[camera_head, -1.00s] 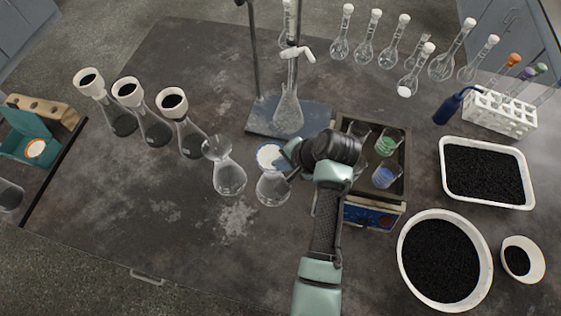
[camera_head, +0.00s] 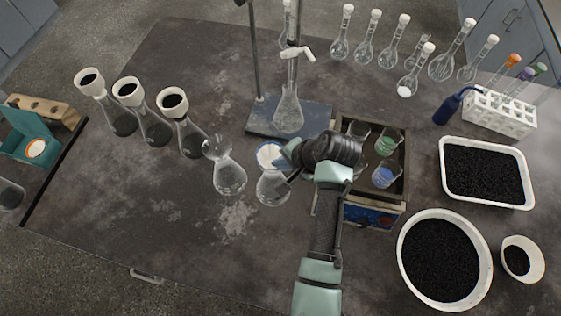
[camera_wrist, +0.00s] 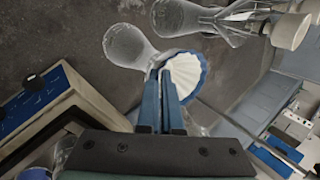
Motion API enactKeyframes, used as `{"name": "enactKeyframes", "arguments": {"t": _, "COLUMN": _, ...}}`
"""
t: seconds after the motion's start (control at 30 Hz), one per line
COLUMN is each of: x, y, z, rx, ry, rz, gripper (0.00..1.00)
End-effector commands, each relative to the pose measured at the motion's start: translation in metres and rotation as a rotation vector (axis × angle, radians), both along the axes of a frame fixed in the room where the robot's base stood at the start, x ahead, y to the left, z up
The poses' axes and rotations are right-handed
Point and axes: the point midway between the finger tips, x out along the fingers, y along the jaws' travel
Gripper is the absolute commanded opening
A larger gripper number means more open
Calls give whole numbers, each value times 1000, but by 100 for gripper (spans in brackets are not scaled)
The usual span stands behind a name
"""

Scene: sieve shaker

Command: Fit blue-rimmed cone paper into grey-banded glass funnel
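The cone paper, white and fluted with a blue rim, shows in the wrist view (camera_wrist: 185,73) and small in the head view (camera_head: 269,153). It sits at the mouth of the nearer clear flask (camera_head: 273,188). I cannot tell how deep it is in a funnel there. My gripper (camera_wrist: 164,75) is at the paper's rim, its two fingers nearly together with the rim at their tips. A glass funnel (camera_head: 214,147) stands in the neighbouring flask (camera_head: 229,179), with no paper visible in it. No grey band can be made out on either.
Three flasks with black-filled white funnels (camera_head: 172,101) stand at left. Behind is a burette stand (camera_head: 262,118) over a flask. A tray of beakers (camera_head: 399,190) on a blue-fronted device is close right of my gripper. The front left of the bench is clear.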

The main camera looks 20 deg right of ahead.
Motion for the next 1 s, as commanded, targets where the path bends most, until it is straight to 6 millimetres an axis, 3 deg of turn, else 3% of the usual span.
{"name": "enactKeyframes", "arguments": {"t": 0.03, "x": -13, "y": 1, "z": -17, "rx": 2, "ry": 46, "rz": 1, "gripper": 0}}
{"name": "enactKeyframes", "arguments": {"t": 1.0, "x": -16, "y": -1, "z": -24, "rx": 2, "ry": 45, "rz": -2, "gripper": 0}}
